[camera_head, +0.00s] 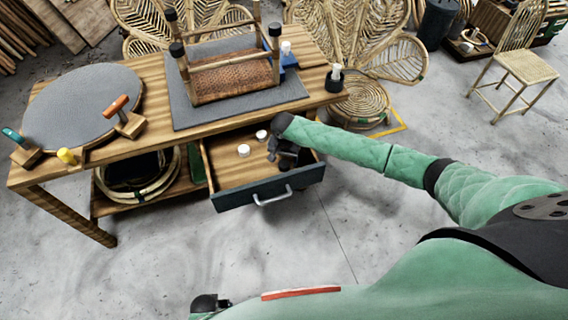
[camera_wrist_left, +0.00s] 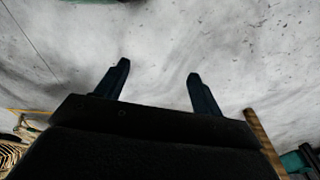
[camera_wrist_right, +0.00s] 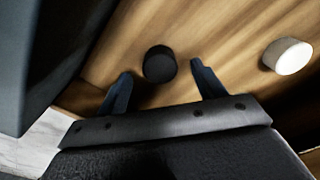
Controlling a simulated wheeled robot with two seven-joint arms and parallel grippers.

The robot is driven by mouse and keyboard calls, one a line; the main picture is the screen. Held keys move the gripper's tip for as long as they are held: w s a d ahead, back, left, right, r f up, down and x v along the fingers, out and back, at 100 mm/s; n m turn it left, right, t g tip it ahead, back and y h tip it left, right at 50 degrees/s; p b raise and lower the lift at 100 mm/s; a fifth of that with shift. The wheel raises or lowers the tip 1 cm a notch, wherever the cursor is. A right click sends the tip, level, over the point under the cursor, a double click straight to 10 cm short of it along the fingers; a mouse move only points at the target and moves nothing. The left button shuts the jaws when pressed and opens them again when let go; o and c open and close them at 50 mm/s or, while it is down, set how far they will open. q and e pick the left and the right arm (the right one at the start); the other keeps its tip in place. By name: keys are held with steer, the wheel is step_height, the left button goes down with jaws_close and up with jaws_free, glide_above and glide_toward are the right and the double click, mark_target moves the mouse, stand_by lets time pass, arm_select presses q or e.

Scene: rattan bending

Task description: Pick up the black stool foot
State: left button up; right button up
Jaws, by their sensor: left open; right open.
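The black stool foot (camera_wrist_right: 159,64) is a short dark cylinder on the wooden floor of the open drawer (camera_head: 225,173). In the right wrist view it stands between the two spread fingertips of my right gripper (camera_wrist_right: 161,72), with a gap on either side. In the head view my right gripper (camera_head: 285,160) reaches down into the right part of the drawer, and it is hard to tell the foot from the dark gripper there. My left gripper (camera_wrist_left: 157,70) is open and empty, with bare floor behind its fingers.
White stool feet (camera_head: 243,150) lie in the drawer; one also shows in the right wrist view (camera_wrist_right: 287,56). The drawer's dark front (camera_head: 230,198) and side walls are close. Above, an upturned stool (camera_head: 232,82) stands on the workbench (camera_head: 150,72). Open floor lies in front.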

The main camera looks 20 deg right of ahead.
mark_target(284, 165)
arm_select(q)
steer(key=shift+s+a+f, duration=0.1)
steer(key=shift+a+f, duration=0.05)
steer(key=shift+f, duration=0.45)
steer(key=shift+s+a+f, duration=0.1)
steer(key=shift+f, duration=0.45)
arm_select(e)
steer(key=shift+f, duration=1.35)
steer(key=c, duration=1.1)
arm_select(q)
steer(key=shift+w, duration=0.1)
arm_select(e)
steer(key=shift+o, duration=0.2)
steer(key=shift+r, duration=0.1)
